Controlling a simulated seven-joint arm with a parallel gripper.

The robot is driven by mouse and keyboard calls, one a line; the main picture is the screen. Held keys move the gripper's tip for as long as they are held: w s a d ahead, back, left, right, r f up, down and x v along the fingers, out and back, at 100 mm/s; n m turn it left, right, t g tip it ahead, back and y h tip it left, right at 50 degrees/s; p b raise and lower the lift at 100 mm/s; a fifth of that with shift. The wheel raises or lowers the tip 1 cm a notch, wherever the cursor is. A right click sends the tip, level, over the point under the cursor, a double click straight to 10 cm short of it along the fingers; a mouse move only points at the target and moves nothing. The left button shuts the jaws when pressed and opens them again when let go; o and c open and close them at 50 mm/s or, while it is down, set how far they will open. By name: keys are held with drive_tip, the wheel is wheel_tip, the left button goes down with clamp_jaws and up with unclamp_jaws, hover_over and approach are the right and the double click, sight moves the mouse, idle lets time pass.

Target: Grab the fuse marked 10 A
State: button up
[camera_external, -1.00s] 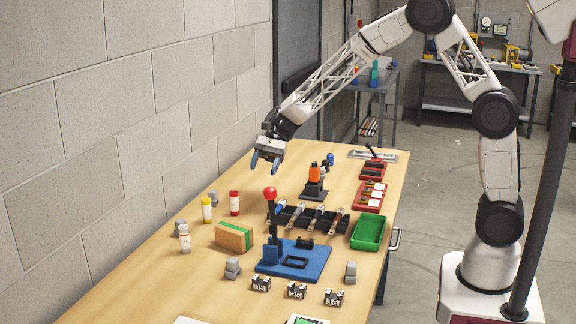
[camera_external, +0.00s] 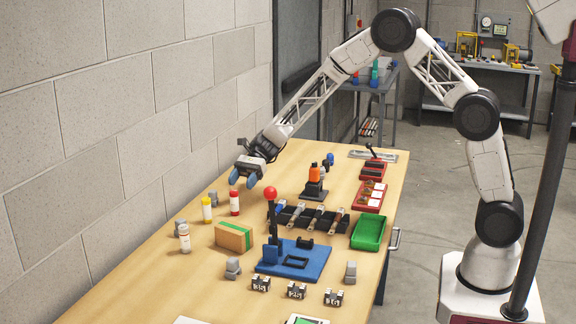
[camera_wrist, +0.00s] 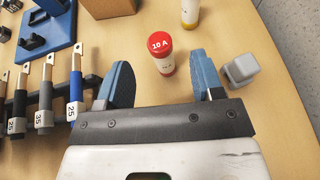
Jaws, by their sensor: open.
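The fuse marked 10 A (camera_wrist: 161,52) is a small upright cylinder with a red cap and a pale label. In the wrist view it stands on the table, ahead of and between my two blue fingers, apart from both. In the external view the red-capped fuse (camera_external: 234,203) stands near the wall side of the table. My gripper (camera_wrist: 162,82) is open and empty. In the external view my gripper (camera_external: 246,178) hangs above and slightly behind the fuse.
A yellow fuse (camera_external: 206,210) and a white cylinder (camera_external: 184,238) stand nearby. A grey block (camera_wrist: 241,69) sits beside my right finger. Bare table surrounds the red fuse.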

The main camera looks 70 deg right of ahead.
sight(232, 196)
drive_tip(key=shift+x, duration=1.2)
drive_tip(key=shift+x, duration=2.65)
drive_tip(key=c, duration=1)
drive_tip(key=shift+c, duration=0.2)
drive_tip(key=shift+r, duration=0.15)
wheel_tip(232, 196, up, 10)
